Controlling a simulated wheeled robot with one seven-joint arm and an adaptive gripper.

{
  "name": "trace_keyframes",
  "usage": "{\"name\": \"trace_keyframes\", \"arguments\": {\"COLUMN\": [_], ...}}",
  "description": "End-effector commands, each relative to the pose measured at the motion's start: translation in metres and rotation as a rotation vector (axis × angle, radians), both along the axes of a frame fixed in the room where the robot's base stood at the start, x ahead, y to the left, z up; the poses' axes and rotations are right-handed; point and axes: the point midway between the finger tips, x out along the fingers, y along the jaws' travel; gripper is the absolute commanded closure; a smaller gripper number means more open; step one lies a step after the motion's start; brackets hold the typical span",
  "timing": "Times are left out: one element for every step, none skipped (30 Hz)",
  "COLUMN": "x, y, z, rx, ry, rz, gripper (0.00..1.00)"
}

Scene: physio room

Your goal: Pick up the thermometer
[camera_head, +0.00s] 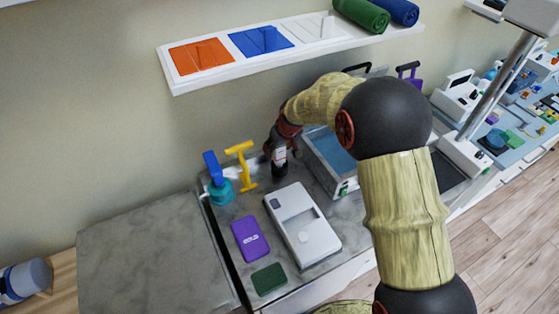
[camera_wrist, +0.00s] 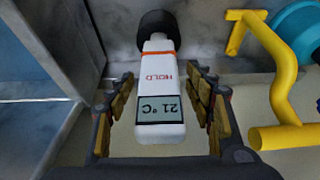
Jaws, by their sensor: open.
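The thermometer (camera_wrist: 159,85) is a white device with an orange band, a black end and a grey display reading 21 °C, with HOLD printed beside it. In the wrist view it lies between the two fingers of my gripper (camera_wrist: 164,90), which is open, with a gap on either side. In the head view only a small white part of the thermometer (camera_head: 279,156) shows below my gripper (camera_head: 280,150), near the wall at the back of the marble counter. Whether the fingers touch it is not clear; no grip shows.
A yellow stand-like object (camera_head: 242,165) and a teal-and-blue bottle (camera_head: 218,185) are left of my gripper. A blue-lined tray (camera_head: 331,152) is close on the right. A white device (camera_head: 302,222), purple box (camera_head: 250,238) and green block (camera_head: 269,279) lie in front. A shelf (camera_head: 290,48) hangs above.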

Motion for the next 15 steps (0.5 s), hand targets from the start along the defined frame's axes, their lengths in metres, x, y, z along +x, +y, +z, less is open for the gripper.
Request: {"name": "trace_keyframes", "arguments": {"x": [0.0026,0.0037,0.0051,0.006,0.0066,0.0071,0.0072,0.0072,0.0071,0.0071,0.007,0.007,0.0069,0.0069,0.0069], "y": [0.001,0.0015,0.002,0.0024,0.0026,0.0028,0.0028,0.0028,0.0028,0.0028,0.0028,0.0027,0.0027,0.0027,0.0028], "z": [-0.0098,-0.0136,-0.017,-0.0184,-0.0194,-0.0197,-0.0196,-0.0192,-0.0189,-0.0189,-0.0189,-0.0189,-0.0189,-0.0189,-0.0189], "rx": [-0.001,0.0,0.0,0.0,0.0,0.0,0.0,0.0,0.0,0.0,0.0,0.0,0.0,0.0,0.0], "ry": [0.002,0.002,0.002,0.002,0.001,0.0,0.0,0.0,0.0,0.0,0.0,0.0,0.0,0.0,0.0], "rz": [0.0,-0.001,-0.001,-0.001,-0.001,-0.001,-0.001,-0.001,-0.001,-0.001,-0.001,-0.001,-0.001,-0.001,-0.001], "gripper": [0.47,0.47,0.47,0.47,0.47,0.47,0.47,0.47,0.47,0.47,0.47,0.49,0.51,0.53,0.55]}}
